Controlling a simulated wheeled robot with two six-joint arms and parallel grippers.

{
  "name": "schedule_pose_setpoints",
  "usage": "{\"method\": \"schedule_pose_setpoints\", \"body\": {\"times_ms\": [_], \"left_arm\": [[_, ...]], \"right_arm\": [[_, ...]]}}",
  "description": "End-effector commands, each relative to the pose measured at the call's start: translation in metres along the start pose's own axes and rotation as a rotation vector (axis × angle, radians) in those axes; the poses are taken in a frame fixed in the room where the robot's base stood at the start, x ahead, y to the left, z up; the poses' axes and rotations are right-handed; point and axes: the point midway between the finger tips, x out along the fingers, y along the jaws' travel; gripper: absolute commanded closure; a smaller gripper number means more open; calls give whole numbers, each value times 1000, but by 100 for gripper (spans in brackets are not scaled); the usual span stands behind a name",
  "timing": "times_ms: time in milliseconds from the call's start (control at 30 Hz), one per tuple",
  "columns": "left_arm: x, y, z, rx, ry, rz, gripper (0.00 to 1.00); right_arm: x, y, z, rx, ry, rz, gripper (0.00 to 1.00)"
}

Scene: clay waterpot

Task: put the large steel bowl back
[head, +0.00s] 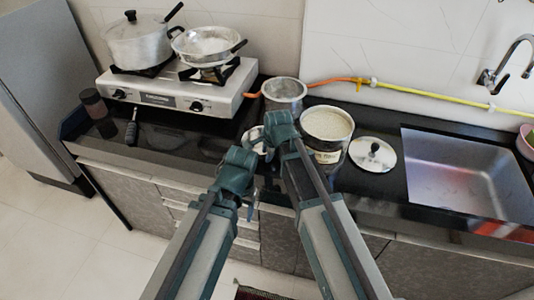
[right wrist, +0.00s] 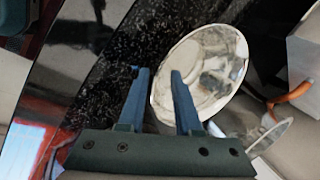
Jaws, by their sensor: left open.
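The large steel bowl (head: 284,88) stands upright on the black counter, just right of the stove. It also shows in the right wrist view (right wrist: 212,65), with its shiny inside facing the camera. My right gripper (head: 280,118) is at the bowl's near side. In the right wrist view its fingers (right wrist: 157,75) are apart, and the bowl's rim shows between them; I cannot tell whether either finger touches it. My left gripper (head: 238,160) is open and lower, over the counter's front edge. The bowl's lower near side is partly hidden by my right gripper.
A large container of pale grains (head: 327,123) stands close right of the bowl, with a lid (head: 373,154) beside it. A small silver thing (head: 252,138) is partly hidden behind my grippers. The stove (head: 180,88) holds a pot and a pan. A sink (head: 465,180) is at right.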

Motion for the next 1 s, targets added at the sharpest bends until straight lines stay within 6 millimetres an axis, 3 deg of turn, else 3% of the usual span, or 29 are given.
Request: {"method": "schedule_pose_setpoints", "body": {"times_ms": [633, 800, 1000], "left_arm": [[-96, -9, 6, 0, 0, 0, 33], [-109, -10, 6, 0, 0, 0, 33], [-109, -10, 6, 0, 0, 0, 33]], "right_arm": [[-103, -1, 0, 0, 0, 0, 67], [-117, 0, 0, 0, 0, 0, 67], [-118, 0, 0, 0, 0, 0, 67]]}}
